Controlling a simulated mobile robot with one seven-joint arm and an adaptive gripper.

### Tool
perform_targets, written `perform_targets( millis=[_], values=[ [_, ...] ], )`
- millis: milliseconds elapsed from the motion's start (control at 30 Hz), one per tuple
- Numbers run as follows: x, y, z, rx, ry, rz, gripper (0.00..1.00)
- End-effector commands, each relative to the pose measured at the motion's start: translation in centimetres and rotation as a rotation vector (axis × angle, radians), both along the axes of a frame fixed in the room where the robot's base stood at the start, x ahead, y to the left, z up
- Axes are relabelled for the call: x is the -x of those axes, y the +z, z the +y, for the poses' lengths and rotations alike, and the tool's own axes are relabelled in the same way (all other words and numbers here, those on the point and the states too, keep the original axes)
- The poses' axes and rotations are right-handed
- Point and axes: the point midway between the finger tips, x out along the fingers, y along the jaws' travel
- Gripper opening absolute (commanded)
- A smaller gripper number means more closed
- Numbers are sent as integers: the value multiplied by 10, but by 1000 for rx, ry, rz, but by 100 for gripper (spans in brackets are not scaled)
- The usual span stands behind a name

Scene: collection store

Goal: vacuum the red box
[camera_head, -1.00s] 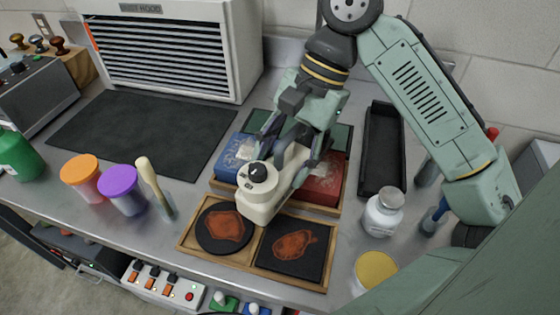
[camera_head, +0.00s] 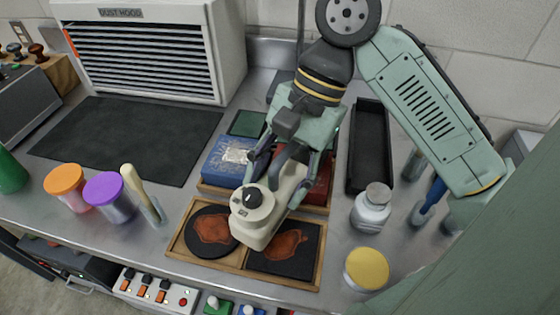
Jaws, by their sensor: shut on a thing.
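The red box (camera_head: 319,187) lies in the right part of a wooden tray, mostly hidden behind my gripper and what it holds. A blue box (camera_head: 232,158) with a pale dusty patch on top lies to its left in the same tray. My gripper (camera_head: 284,165) is shut on a cream hand vacuum (camera_head: 262,217) with a dark knob on top. The vacuum's broad front end is over the front wooden tray, between its two dark pads. Whether it touches anything beneath cannot be told.
The front wooden tray (camera_head: 176,245) holds a round and a square dark pad with orange-brown shapes. An empty black tray (camera_head: 369,150), a white jar (camera_head: 371,208) and a yellow-lidded jar (camera_head: 367,268) stand right. Orange-lidded (camera_head: 65,183) and purple-lidded (camera_head: 108,192) jars stand left. A dark mat (camera_head: 125,138) is bare.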

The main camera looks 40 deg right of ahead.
Motion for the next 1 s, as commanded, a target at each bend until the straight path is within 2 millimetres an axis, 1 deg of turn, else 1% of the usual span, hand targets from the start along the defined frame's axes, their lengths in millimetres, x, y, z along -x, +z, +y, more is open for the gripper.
perform_targets(
  millis=[300, 633, 900, 1000],
  values=[
    [16, 1, 18, -1, 2, 0, 0],
    [24, 1, 28, -1, 1, 0, 0],
    [38, 0, 45, 0, 1, -1, 0],
    [40, 0, 48, -1, 0, 0, 0]
  ],
)
